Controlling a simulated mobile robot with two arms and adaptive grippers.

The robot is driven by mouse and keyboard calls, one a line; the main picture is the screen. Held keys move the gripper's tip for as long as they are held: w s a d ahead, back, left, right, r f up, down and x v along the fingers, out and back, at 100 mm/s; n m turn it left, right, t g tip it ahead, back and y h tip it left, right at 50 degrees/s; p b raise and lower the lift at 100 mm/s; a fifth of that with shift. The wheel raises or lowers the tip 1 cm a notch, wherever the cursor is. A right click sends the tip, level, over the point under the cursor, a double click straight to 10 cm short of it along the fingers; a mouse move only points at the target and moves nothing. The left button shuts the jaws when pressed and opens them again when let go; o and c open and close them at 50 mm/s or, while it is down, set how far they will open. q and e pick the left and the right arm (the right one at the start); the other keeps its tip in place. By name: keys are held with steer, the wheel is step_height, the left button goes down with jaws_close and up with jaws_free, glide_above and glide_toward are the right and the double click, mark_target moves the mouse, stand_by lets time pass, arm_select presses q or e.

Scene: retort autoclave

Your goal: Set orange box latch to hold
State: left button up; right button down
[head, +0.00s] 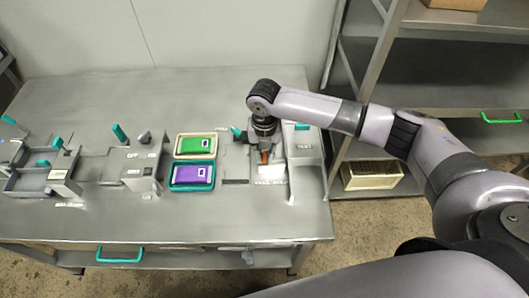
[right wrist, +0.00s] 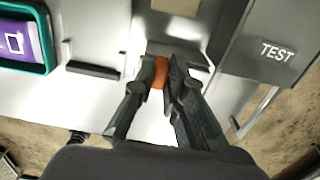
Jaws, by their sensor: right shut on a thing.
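My right gripper (head: 264,158) reaches down at the right end of the steel table. It is shut on a small orange piece (right wrist: 160,73), which shows between the fingertips in the right wrist view. The same orange piece is a small patch under the gripper in the head view. It is mostly covered by the fingers, so I cannot tell whether it is a box or a latch. A grey block marked TEST (right wrist: 277,51) stands just right of the gripper. No HOLD lettering is readable. My left gripper is not in view.
Further left are a grey station marked OFF (head: 138,173) and a divided grey tray (head: 38,181). Metal shelving (head: 455,70) stands at right. The table's front strip is clear.

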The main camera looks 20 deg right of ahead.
mark_target(277, 159)
steer(key=d+p, duration=0.1)
steer(key=s+d, duration=0.1)
steer(key=d, duration=0.1)
steer(key=shift+d+r+p, duration=0.1)
steer(key=shift+d+p, duration=0.2)
steer(key=shift+p, duration=0.1)
steer(key=shift+d, duration=0.15)
steer(key=c, duration=2)
jaws_free()
steer(key=shift+c, duration=0.2)
steer(key=o, duration=0.4)
steer(key=shift+d, duration=0.1)
steer(key=shift+o, duration=0.2)
steer(key=shift+a, duration=0.2)
step_height(277, 159, up, 12)
